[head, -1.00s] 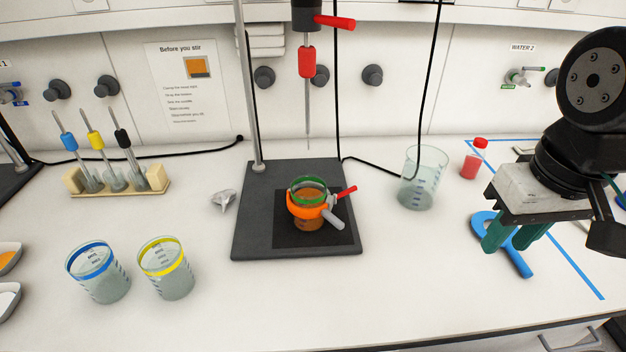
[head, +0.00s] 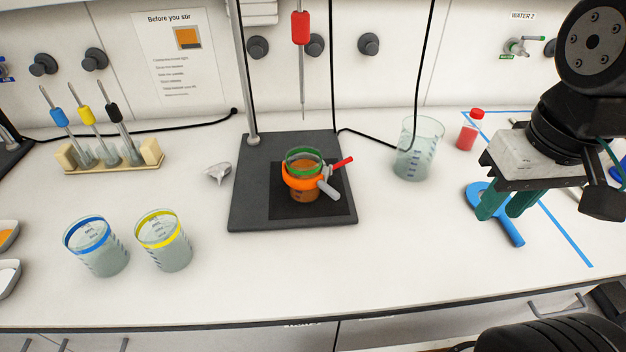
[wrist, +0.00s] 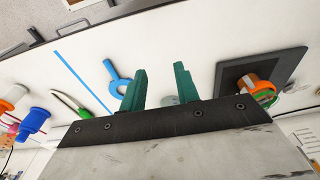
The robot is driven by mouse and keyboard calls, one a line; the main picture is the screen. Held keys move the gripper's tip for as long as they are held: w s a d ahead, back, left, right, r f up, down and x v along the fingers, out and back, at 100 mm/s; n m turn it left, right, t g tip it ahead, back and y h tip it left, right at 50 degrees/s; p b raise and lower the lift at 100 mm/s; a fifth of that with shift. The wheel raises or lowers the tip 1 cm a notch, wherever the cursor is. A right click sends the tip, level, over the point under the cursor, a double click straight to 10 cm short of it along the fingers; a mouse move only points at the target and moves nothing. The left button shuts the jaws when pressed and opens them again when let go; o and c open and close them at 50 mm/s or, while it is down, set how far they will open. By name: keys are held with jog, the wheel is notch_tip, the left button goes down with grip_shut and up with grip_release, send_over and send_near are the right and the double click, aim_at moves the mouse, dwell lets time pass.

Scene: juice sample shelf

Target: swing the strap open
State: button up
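The orange strap (head: 299,182) is wrapped around a green-rimmed beaker (head: 304,161) of brown liquid on the dark stand base (head: 252,209). A grey piece (head: 328,189) and a red lever (head: 343,162) stick out at the strap's right side. The strap looks closed around the beaker. In the wrist view the strap (wrist: 250,82) shows to the right of the fingers. My gripper (head: 506,208) is well right of the beaker, above the bench. Its green fingers are apart, with nothing between them; it also shows in the wrist view (wrist: 157,86).
A blue ring tool (head: 508,228) lies below my gripper. An empty beaker (head: 418,150) and a red-capped bottle (head: 470,132) stand at the back right. A stirrer rod (head: 302,85) hangs above the strapped beaker. Blue-rimmed (head: 94,246) and yellow-rimmed (head: 164,240) beakers stand front left.

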aim_at(310, 182)
jog(key=shift+c, duration=0.2)
jog(key=c, duration=0.5)
jog(key=shift+w+f, duration=0.1)
jog(key=shift+f, duration=0.2)
grip_shut()
jog(key=w+a+m+g+y, duration=0.3)
jog(key=w+a+m, duration=0.2)
jog(key=w, duration=0.6)
jog(key=w+a+m+g+y, duration=0.3)
jog(key=w+a+m, duration=0.25)
jog(key=w, duration=0.65)
jog(key=x, duration=0.8)
jog(key=s+x, duration=0.1)
jog(key=x, duration=0.3)
jog(key=shift+a+r, duration=0.25)
jog(key=shift+r, duration=0.2)
jog(key=shift+s+a+f, duration=0.15)
jog(key=shift+s+a, duration=0.1)
jog(key=shift+a, duration=0.05)
